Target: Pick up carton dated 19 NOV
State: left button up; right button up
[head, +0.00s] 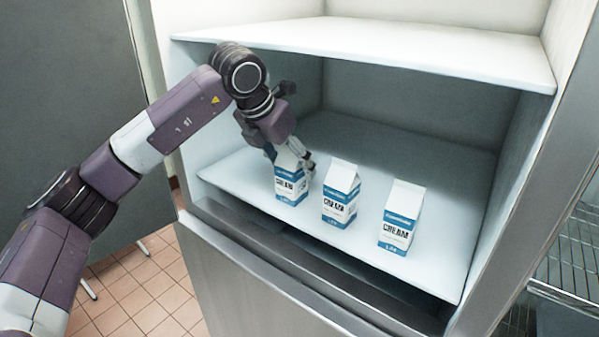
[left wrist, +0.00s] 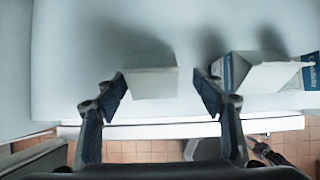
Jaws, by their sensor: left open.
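Three white and blue cream cartons stand upright in a row on the lower shelf: the left carton (head: 290,187), the middle carton (head: 340,193) and the right carton (head: 400,218). I cannot read a date on any of them, so I cannot tell which is dated 19 NOV. My left gripper (head: 290,160) is open at the top of the left carton and hides part of it. In the left wrist view, the fingers of my left gripper (left wrist: 162,88) stand apart on either side of the left carton's white top (left wrist: 150,76).
The middle carton (left wrist: 260,73) is close to one finger in the left wrist view. An upper shelf (head: 380,45) hangs above the lower shelf (head: 245,173). Cabinet side walls bound the space; the shelf behind the cartons is clear. A wire rack (head: 565,255) stands at right.

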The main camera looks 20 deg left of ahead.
aim_at(299, 178)
pick_arm(q)
jog(key=shift+w+f, duration=0.15)
jog(key=shift+w, duration=0.05)
jog(key=shift+p+x, duration=0.45)
jog(key=shift+x, duration=0.4)
jog(key=shift+w+f, duration=0.15)
jog(key=shift+f, duration=0.1)
jog(key=shift+w+f+p, duration=0.2)
jog(key=shift+f+p, duration=0.1)
jog(key=shift+p, duration=0.25)
jog(key=p+x, duration=0.2)
jog(key=x, duration=0.1)
jog(key=shift+w+a+f, duration=0.15)
jog(key=shift+w, duration=0.1)
jog(key=shift+w+f, duration=0.2)
jog(key=shift+f, duration=0.25)
jog(key=c, duration=1.6)
jog(key=shift+r, duration=0.15)
grip_shut()
pick_arm(e)
jog(key=r, duration=0.2)
jog(key=s+r, duration=0.1)
jog(key=r, duration=0.1)
jog(key=shift+s+d, duration=0.1)
